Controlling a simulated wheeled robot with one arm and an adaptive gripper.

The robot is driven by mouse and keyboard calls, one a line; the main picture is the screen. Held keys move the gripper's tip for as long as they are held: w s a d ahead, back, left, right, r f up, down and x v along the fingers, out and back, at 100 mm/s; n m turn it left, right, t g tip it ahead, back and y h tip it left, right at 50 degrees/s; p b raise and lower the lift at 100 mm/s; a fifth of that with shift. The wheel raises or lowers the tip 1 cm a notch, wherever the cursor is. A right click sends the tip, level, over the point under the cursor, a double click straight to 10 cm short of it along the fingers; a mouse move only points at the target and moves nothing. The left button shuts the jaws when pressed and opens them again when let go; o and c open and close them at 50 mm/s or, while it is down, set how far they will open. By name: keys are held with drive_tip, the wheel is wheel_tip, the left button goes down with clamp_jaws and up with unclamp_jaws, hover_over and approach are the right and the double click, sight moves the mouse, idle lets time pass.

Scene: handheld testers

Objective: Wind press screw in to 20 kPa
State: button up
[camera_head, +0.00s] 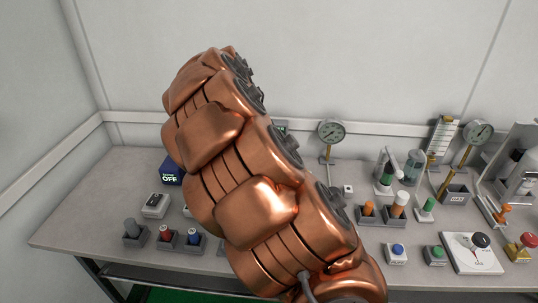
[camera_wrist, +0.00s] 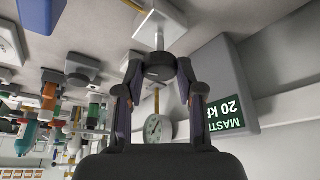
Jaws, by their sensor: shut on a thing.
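In the wrist view, which is upside down, my gripper (camera_wrist: 160,78) is shut on a dark round knob (camera_wrist: 160,64). The knob sits on a pale stem that runs to a white block; I take it for the press screw. A grey box with a green display (camera_wrist: 234,111) stands beside it and reads "MAST… 20 kP…", its right end cut off. A round dial gauge (camera_wrist: 157,128) shows beyond the fingers; its reading is too small to tell. In the head view my copper arm hides the gripper, the knob and most of the display.
On the bench in the head view stand a dial gauge (camera_head: 331,132), another gauge (camera_head: 478,132) at right, a blue box marked OFF (camera_head: 171,172), several holders with coloured parts, and a white plate with a black knob (camera_head: 472,254).

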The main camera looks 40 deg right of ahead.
drive_tip(key=shift+w+r+m+g+p, duration=0.15)
drive_tip(key=shift+m+g+p, duration=0.1)
drive_tip(key=shift+m, duration=0.5)
drive_tip(key=shift+w+m+g+p, duration=0.1)
drive_tip(key=shift+m+g, duration=0.15)
drive_tip(key=shift+m, duration=0.5)
drive_tip(key=o, duration=1.2)
drive_tip(key=shift+c, duration=0.2)
drive_tip(key=shift+s, duration=0.1)
drive_tip(key=v, duration=1.1)
drive_tip(key=shift+r, duration=0.4)
drive_tip(key=shift+a, duration=0.1)
